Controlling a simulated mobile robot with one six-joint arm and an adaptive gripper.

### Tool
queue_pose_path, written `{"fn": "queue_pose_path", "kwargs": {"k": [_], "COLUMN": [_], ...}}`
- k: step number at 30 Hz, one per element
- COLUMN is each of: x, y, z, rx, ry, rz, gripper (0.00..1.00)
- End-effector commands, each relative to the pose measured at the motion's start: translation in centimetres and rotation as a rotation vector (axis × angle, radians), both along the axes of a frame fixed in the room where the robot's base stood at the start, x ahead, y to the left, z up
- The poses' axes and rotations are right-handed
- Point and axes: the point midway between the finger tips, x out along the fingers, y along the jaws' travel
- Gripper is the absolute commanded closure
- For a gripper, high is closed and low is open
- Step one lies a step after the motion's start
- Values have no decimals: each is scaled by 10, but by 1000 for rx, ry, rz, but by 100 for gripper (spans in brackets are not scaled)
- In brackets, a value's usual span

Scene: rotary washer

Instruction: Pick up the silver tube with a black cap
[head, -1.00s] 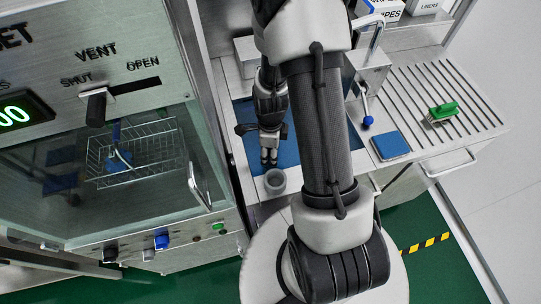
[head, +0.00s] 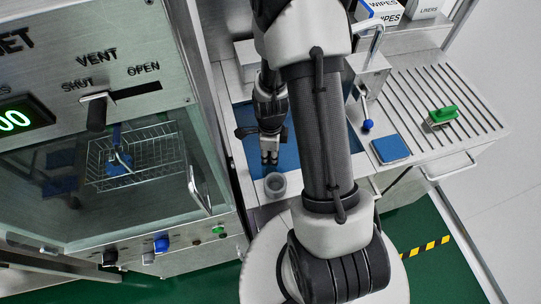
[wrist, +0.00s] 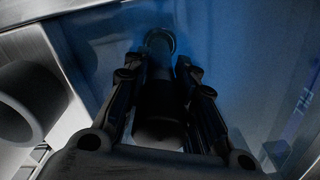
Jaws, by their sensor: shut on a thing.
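The silver colour is hard to make out in the shade. In the head view I cannot make out the tube at the fingertips.
A grey cup (head: 275,185) stands just in front of my gripper; its rim shows at the left in the wrist view (wrist: 22,105). The washer cabinet (head: 100,225) with a wire basket (head: 150,158) is left. A green brush (head: 441,116) and blue sponge (head: 391,149) lie right.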

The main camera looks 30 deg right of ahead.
Motion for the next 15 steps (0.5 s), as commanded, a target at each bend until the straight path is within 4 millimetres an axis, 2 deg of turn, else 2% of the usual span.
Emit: {"fn": "queue_pose_path", "kwargs": {"k": [5, 8, 15], "x": [1, 1, 1], "y": [0, 0, 0], "z": [17, 34, 92], "rx": [-1, -1, -2], "ry": [-3, -3, -5], "rz": [0, 0, 0], "gripper": [100, 100, 100]}}
